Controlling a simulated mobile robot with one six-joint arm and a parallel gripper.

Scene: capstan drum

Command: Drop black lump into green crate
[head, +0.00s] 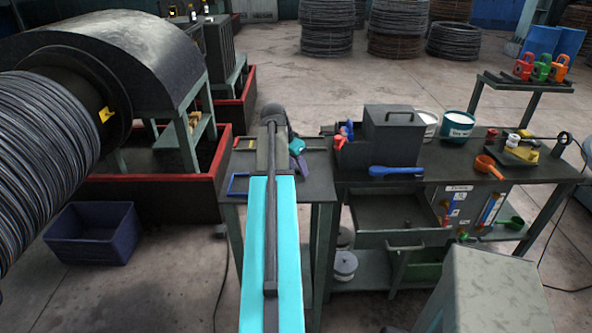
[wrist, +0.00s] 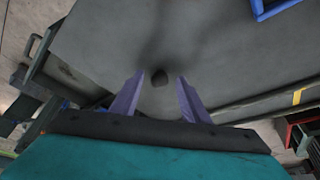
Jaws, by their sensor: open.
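A small black lump (wrist: 159,79) lies on the grey table top (wrist: 215,50) in the wrist view. My gripper (wrist: 160,76) is open, with its purple fingers on either side of the lump and a gap showing to each. I cannot tell how far above the table the fingertips are. In the head view my gripper (head: 300,163) is over the small table (head: 318,185), and the lump is hidden there. A green crate (head: 428,271) sits on the lower shelf of the workbench at right, partly hidden behind a drawer.
The workbench (head: 540,172) holds a grey box (head: 393,137), a blue tool (head: 397,171), tubs and an orange scoop (head: 488,166). An open drawer (head: 398,239) juts out below it. A blue bin (head: 92,245) stands on the floor at left. A grey cabinet (head: 490,290) is front right.

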